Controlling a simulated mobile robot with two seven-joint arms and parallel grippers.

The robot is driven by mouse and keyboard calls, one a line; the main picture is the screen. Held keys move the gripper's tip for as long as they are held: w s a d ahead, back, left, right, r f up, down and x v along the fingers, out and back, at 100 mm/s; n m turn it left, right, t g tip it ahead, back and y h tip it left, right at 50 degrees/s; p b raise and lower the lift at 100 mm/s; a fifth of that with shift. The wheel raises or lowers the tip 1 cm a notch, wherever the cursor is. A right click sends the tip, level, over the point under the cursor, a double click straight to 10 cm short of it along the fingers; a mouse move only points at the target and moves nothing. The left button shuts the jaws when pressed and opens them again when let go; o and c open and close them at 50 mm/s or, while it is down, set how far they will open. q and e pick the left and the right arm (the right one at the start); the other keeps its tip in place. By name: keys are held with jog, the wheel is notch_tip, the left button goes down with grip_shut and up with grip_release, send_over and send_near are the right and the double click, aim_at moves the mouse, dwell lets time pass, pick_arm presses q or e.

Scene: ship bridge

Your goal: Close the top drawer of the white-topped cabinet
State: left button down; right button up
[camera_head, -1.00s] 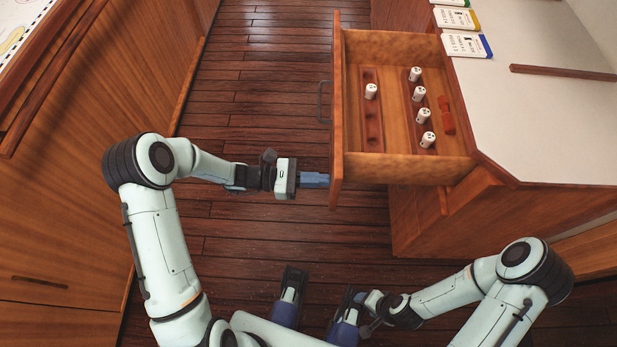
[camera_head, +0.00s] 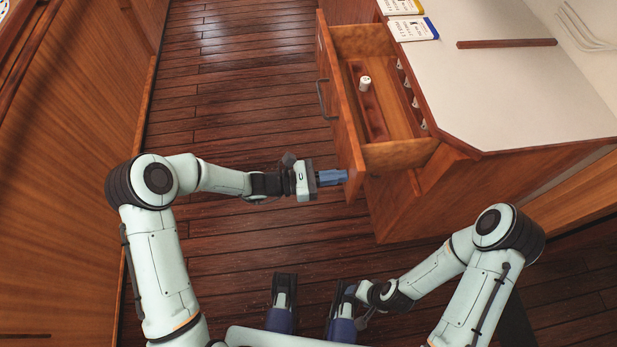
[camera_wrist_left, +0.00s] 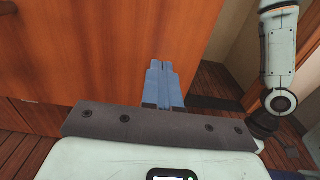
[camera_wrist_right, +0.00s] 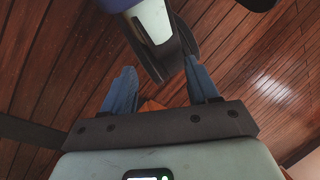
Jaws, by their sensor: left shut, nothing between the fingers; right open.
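The top drawer (camera_head: 385,152) of the white-topped cabinet (camera_head: 490,95) is partly open in the head view, and its front panel (camera_head: 340,95) faces left with a dark handle (camera_head: 323,99). A white cylinder stands inside, and several more are partly hidden under the cabinet top. My left gripper (camera_head: 345,176) is shut and empty, its blue fingertips at the near lower end of the drawer front. In the left wrist view, the closed fingers (camera_wrist_left: 163,84) point along a wooden face; contact is not clear there. My right gripper (camera_wrist_right: 160,88) is open and empty, low beside my base.
Cards (camera_head: 412,28) and a brown strip (camera_head: 506,43) lie on the white top. A wooden cabinet wall (camera_head: 70,130) runs along the left. The plank floor (camera_head: 240,95) between the wall and the drawer is clear.

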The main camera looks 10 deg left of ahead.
pick_arm(q)
jog(key=b+x, duration=0.2)
jog(key=x, duration=1.7)
jog(key=shift+w+d+f+b, duration=0.1)
jog(key=shift+d+f+b, duration=0.1)
jog(key=shift+b, duration=0.2)
jog(key=shift+w+d+r, duration=0.15)
jog(key=shift+d, duration=0.3)
jog(key=shift+r, duration=0.1)
pick_arm(e)
jog(key=w+d+f+t+h, duration=0.1)
jog(key=w+d+f, duration=0.1)
jog(key=w+f, duration=0.1)
jog(key=shift+w+f+t, duration=0.3)
jog(key=shift+w+f, duration=0.05)
jog(key=shift+w, duration=0.55)
pick_arm(q)
jog(key=shift+d+r, duration=0.1)
